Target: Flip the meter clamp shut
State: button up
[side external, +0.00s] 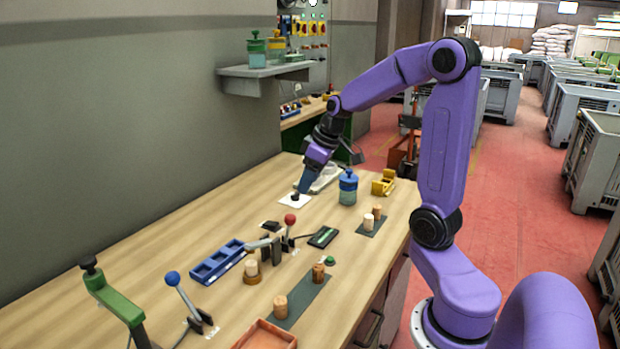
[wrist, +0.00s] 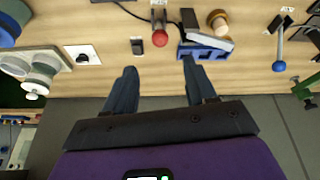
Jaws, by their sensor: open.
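Several levers stand on the bench; I cannot tell for sure which is the meter clamp. A red-knobbed lever (side external: 290,220) stands upright beside a grey metal arm and a cork on a round base; the red knob also shows in the wrist view (wrist: 160,38). A blue-knobbed lever (side external: 182,294) leans at the front left, with a green lever (side external: 117,301) with a black knob beside it. My gripper (side external: 301,190) is open and empty, above the bench near a black knob on a white plate (side external: 285,202). Its spread fingers (wrist: 158,70) show in the wrist view, short of the red knob.
A blue tray (side external: 218,262) lies beside the red-knobbed lever. A blue-lidded jar (side external: 348,188), a yellow holder (side external: 384,183) and a dark green device (side external: 323,236) stand nearby. Corks stand on dark mats (side external: 305,298). The bench (side external: 160,250) is clear along the wall.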

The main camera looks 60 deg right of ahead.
jog(key=c, duration=0.4)
jog(key=shift+w+n, duration=0.3)
jog(key=c, duration=0.6)
jog(key=w+n+g, duration=0.1)
jog(key=w+n, duration=0.1)
jog(key=w+r+n+g, duration=0.1)
jog(key=w+n, duration=0.1)
jog(key=w, duration=0.1)
jog(key=w+n, duration=0.3)
jog(key=shift+a+r+g, duration=0.15)
jog(key=shift+a+g, duration=0.05)
jog(key=shift+g, duration=0.2)
grip_shut()
jog(key=w+n+g, duration=0.3)
jog(key=w+n, duration=0.2)
jog(key=n, duration=0.3)
send_over(288, 229)
jog(key=w, duration=0.3)
notch_tip(288, 229, down, 12)
jog(key=shift+s+d+r+g+h, duration=0.15)
jog(key=shift+d+g+h, duration=0.15)
jog(key=shift+g, duration=0.1)
